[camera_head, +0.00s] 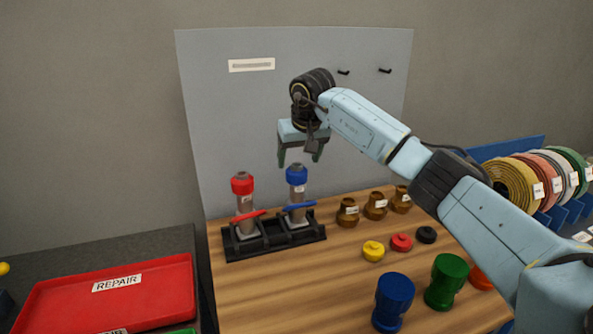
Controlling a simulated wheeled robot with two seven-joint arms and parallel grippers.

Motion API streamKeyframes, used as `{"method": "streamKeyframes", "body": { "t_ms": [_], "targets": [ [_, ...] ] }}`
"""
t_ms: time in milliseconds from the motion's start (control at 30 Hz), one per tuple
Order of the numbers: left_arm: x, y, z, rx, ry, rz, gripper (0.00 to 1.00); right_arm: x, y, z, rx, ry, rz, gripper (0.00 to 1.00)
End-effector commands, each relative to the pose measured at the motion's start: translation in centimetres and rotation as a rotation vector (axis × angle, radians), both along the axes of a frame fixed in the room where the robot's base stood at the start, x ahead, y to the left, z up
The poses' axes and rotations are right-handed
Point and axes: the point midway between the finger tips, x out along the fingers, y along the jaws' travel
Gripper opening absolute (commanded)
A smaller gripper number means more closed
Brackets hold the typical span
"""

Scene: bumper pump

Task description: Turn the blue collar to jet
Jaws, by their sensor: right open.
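The blue collar (297,176) sits around the top of the right-hand upright nozzle in a black rack (275,239). A blue lever (299,206) shows lower on that nozzle. The nozzle with a red collar (242,184) stands to its left, with a red lever (249,216). My right gripper (298,163) is open, pointing down, with its fingers at or just above the blue collar in the picture. I cannot tell how far it is from the collar in depth. The jet mark on the collar is too small to read. My left gripper is not in view.
Several brass fittings (375,206) stand right of the rack on the wooden table (240,300). Small yellow (373,251), red and black caps lie in front. Blue (393,302) and green (446,282) parts stand near the front. A red REPAIR tray (60,300) lies left; hose rolls (515,185) stand right.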

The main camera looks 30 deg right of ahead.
Motion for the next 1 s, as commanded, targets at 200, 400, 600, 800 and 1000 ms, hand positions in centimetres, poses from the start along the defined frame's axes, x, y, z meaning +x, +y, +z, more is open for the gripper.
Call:
{"method": "streamKeyframes", "body": {
  "t_ms": [200, 400, 600, 800, 1000],
  "targets": [
    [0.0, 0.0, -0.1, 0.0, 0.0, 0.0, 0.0, 1.4, -0.2, -3.4, 0.003, 0.0, 0.0, 0.72],
    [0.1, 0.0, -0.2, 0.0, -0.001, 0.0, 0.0, 1.9, -0.4, -4.5, 0.003, -0.002, 0.0, 0.72],
    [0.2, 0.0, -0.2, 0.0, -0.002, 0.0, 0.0, 1.9, -0.4, -4.6, 0.002, -0.003, 0.001, 0.72],
    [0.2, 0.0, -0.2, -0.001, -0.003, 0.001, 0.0, 1.9, -0.4, -4.6, 0.002, -0.002, 0.001, 0.56],
    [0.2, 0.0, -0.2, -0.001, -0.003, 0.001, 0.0, 1.9, -0.4, -4.6, 0.002, -0.002, 0.001, 0.3]
  ]
}}
